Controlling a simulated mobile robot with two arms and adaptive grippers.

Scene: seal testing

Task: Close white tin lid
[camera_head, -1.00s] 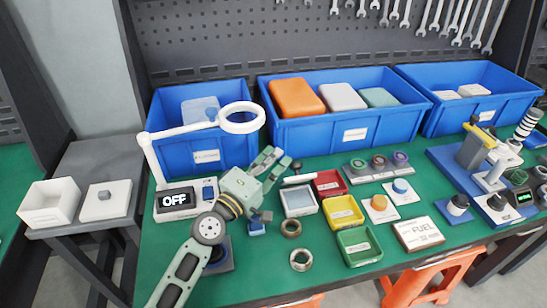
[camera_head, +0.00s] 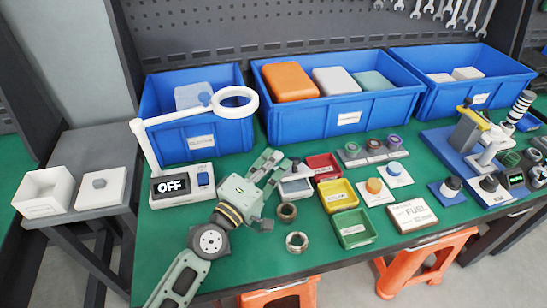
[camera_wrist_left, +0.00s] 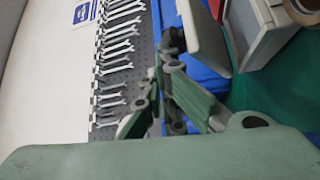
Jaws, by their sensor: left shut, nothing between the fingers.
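The small white tin (camera_head: 296,188) stands on the green bench in the head view, just right of my left gripper (camera_head: 276,160). Its pale lid (camera_head: 297,171) stands raised along the back edge. In the left wrist view the lid (camera_wrist_left: 204,36) is a white panel beside the fingers, apart from the tin's wall (camera_wrist_left: 268,32). My left gripper is shut and empty, with its fingertips at the lid's left side. I cannot tell whether they touch the lid. My right gripper is not in view.
A lamp magnifier (camera_head: 236,97) arches above the gripper. Red (camera_head: 322,166), yellow (camera_head: 337,196) and green (camera_head: 354,229) trays stand right of the tin. Metal rings (camera_head: 297,242) lie in front. Blue bins (camera_head: 345,117) line the back.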

